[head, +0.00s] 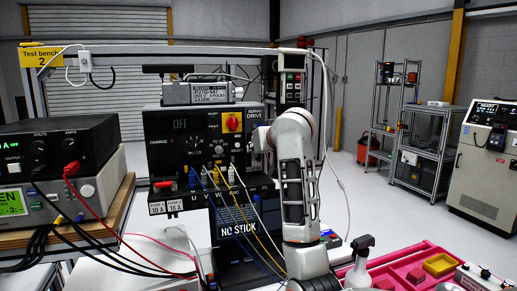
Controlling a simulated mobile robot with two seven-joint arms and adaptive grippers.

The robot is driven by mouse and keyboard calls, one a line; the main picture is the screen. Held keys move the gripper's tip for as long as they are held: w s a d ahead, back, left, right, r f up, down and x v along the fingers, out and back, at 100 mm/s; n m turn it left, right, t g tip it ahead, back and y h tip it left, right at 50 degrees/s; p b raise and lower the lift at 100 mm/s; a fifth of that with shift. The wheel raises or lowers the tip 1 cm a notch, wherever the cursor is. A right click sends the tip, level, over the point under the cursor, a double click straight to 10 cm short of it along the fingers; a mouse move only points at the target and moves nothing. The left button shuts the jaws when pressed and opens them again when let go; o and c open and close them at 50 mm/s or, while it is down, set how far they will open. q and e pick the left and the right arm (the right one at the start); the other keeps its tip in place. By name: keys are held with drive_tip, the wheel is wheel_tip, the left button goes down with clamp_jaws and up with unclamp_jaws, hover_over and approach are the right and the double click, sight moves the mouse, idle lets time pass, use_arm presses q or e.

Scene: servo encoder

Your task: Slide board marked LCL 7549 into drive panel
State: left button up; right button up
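The black drive panel (177,160) stands upright on the bench in the middle of the head view. Its display reads OFF, and it has a red and yellow rotary switch (232,122) at its upper right. Blue, yellow and white leads hang from its lower sockets. My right arm rises from the lower middle and bends towards the panel's right edge. Its gripper is mostly hidden behind the arm, so I cannot see its fingers or anything in them. My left gripper is not in view. I cannot make out a board marked LCL 7549.
A motor (207,93) sits on top of the panel. A power supply (58,146) and red and black cables crowd the left. A pink tray (433,250) and a spray bottle (359,262) are at lower right. A white cable hangs beside my arm.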

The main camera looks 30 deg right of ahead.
drive_tip(key=o, duration=1.1)
drive_tip(key=shift+s, duration=0.1)
drive_tip(key=v, duration=0.7)
drive_tip(key=shift+s+a+r, duration=0.1)
drive_tip(key=shift+s+r, duration=0.05)
